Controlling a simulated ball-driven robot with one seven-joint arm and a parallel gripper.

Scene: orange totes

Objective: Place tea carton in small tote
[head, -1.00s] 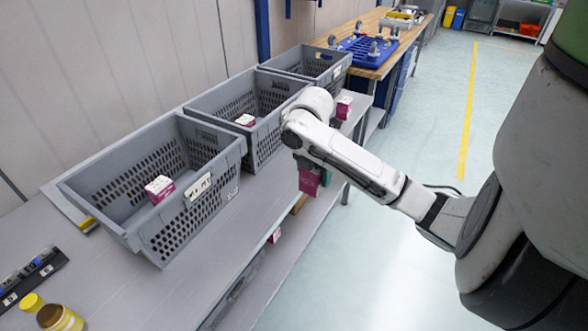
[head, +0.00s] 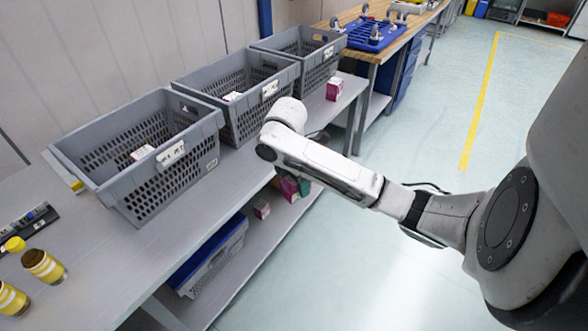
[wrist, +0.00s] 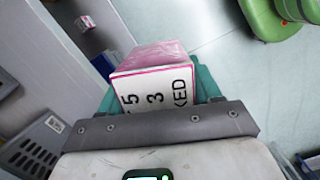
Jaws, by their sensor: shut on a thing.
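The held tea carton (wrist: 152,82) is magenta with a white lettered face. In the wrist view it sits between the teal fingers of my gripper (wrist: 157,95), which is shut on it. In the head view the magenta carton (head: 289,188) hangs below my arm, beside the bench's front edge and lower than its top; my arm hides most of the gripper. Three grey perforated totes stand in a row on the bench: a near one (head: 160,197), a middle one (head: 247,118) and a far one (head: 322,66), which looks smallest. The far tote's floor is mostly hidden.
A white-topped carton (head: 142,152) lies in the near tote, another (head: 232,96) in the middle one. A magenta carton (head: 334,90) stands on the bench by the far tote. Another carton (head: 262,210) and a blue-and-white bin (head: 212,258) are on the lower shelf. Yellow-capped bottles (head: 42,265) stand front left.

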